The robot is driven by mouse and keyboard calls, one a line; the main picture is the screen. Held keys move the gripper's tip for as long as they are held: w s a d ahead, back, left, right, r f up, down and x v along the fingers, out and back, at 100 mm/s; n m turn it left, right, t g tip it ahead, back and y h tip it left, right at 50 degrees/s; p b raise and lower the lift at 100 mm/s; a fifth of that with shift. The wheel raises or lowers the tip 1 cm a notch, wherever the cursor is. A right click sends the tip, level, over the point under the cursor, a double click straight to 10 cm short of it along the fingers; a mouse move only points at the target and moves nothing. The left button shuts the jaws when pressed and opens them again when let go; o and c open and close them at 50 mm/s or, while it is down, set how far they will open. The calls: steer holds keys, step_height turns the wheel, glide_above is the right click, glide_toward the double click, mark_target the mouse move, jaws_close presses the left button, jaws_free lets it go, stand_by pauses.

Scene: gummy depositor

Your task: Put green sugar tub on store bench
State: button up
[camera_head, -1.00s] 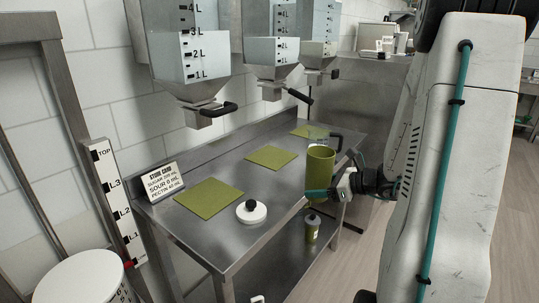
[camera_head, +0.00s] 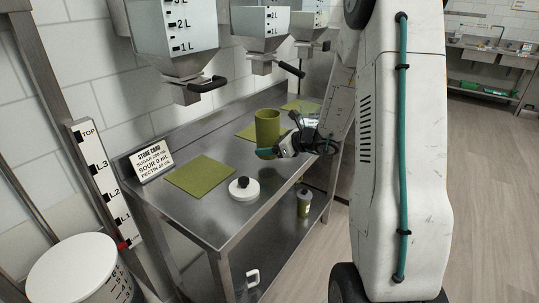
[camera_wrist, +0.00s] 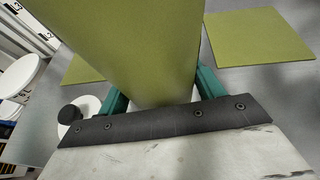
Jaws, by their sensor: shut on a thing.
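The green sugar tub (camera_head: 267,128) stands upright at the steel store bench (camera_head: 209,206), in front of the middle green mat. My gripper (camera_head: 268,152) is shut on the tub low down, from the right. In the wrist view the tub (camera_wrist: 135,45) fills the upper middle between my teal fingers (camera_wrist: 160,90). Its base is hidden behind my gripper, so I cannot tell whether it touches the bench top.
Green mats lie on the bench: one at the front (camera_head: 200,175), others farther back. A white lid with a black knob (camera_head: 244,188) sits near the front edge. A store card (camera_head: 151,158) stands at left. Hoppers with dark handles (camera_head: 207,85) hang above. A small green container (camera_head: 304,203) is on the lower shelf.

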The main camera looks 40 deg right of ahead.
steer(key=shift+f, duration=1.7)
steer(key=o, duration=1.4)
steer(key=shift+f, duration=0.15)
